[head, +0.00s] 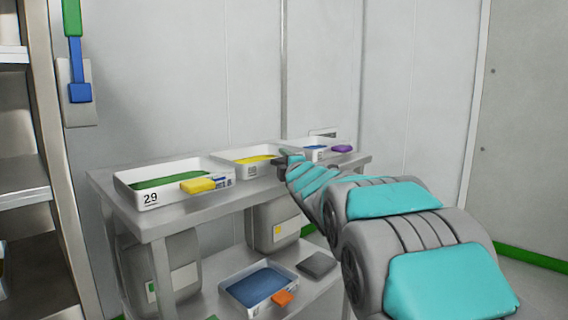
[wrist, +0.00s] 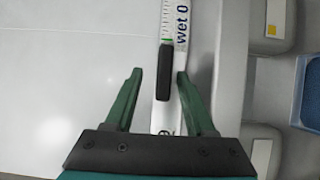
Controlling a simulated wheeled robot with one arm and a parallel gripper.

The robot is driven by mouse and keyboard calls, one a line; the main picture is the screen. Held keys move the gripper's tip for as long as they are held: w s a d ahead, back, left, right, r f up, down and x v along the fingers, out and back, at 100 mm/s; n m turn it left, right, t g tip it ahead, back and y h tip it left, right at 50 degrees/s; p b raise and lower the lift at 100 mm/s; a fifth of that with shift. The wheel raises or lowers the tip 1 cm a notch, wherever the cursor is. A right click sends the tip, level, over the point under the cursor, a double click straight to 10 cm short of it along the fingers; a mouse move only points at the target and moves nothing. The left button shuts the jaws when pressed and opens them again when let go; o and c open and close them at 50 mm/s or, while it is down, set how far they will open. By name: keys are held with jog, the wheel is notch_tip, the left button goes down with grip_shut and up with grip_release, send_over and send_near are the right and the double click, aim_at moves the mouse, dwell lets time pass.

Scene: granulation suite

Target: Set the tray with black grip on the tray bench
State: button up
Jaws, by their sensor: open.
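In the wrist view, a black grip (wrist: 165,72) sits on a narrow white tray wall (wrist: 169,15) with scale marks and blue lettering. My gripper (wrist: 158,75) is open, its green fingers on either side of the grip, with gaps showing. In the head view my gripper (head: 287,163) is at the front edge of a metal bench (head: 205,205), by the right end of a white tray with yellow contents (head: 232,164).
A tray marked 29 (head: 150,198) with a yellow grip (head: 198,186) stands at the bench's left. A purple grip (head: 341,149) shows at its right end. The lower shelf holds grey containers (head: 273,225) and a tray with blue contents (head: 258,286). A shelving rack (head: 22,190) stands left.

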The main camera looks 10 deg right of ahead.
jog(key=s, duration=0.7)
jog(key=shift+s+d, duration=0.35)
jog(key=shift+d, duration=0.1)
